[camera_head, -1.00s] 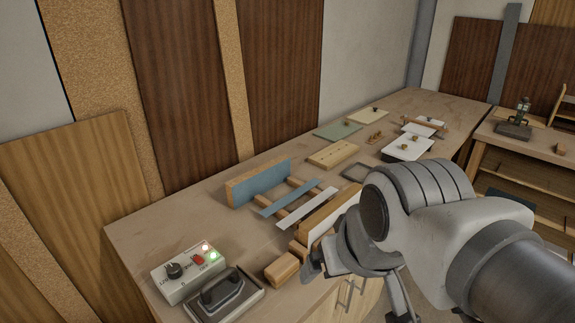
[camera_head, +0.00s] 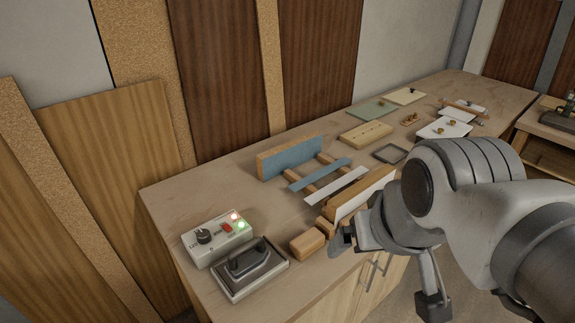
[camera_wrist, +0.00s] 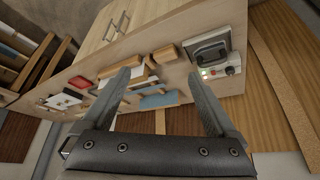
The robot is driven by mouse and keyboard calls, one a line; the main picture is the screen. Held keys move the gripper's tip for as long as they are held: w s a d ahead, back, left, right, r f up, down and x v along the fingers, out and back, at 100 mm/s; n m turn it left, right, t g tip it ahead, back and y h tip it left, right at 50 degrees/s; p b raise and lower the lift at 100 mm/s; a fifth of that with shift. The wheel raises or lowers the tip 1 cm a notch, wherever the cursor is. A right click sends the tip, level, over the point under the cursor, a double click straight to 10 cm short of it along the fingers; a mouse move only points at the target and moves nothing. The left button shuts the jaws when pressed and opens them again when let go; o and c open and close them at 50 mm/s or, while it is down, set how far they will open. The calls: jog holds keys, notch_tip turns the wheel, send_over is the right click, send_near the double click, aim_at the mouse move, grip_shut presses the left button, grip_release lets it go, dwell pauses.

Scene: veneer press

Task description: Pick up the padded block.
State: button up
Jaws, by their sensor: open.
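A small brown wooden block with rounded edges (camera_head: 307,243), which looks like the padded block, lies near the bench's front edge, between the iron and the white-faced board. It also shows in the wrist view (camera_wrist: 165,54), beyond and between my fingertips. My gripper (camera_head: 342,241) is just right of the block in the head view, partly hidden by my wrist. In the wrist view my gripper (camera_wrist: 159,76) is open with nothing between its fingers. It is apart from the block.
An iron on a tray (camera_head: 249,268) and a control box with lit lamps (camera_head: 217,240) stand left of the block. A white-faced board (camera_head: 365,197) stands close on its right. Behind are a blue-faced board (camera_head: 290,157) and strips. Bare bench top (camera_head: 205,190) lies at the left.

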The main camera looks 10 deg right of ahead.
jog(key=shift+o, duration=0.2)
jog(key=m+g+b, duration=0.2)
jog(key=m+g, duration=0.4)
jog(key=m, duration=0.5)
send_over(308, 238)
notch_tip(308, 238, down, 11)
notch_tip(308, 238, down, 18)
jog(key=shift+s+r, duration=0.1)
jog(key=c, duration=1.3)
jog(key=shift+c, duration=0.2)
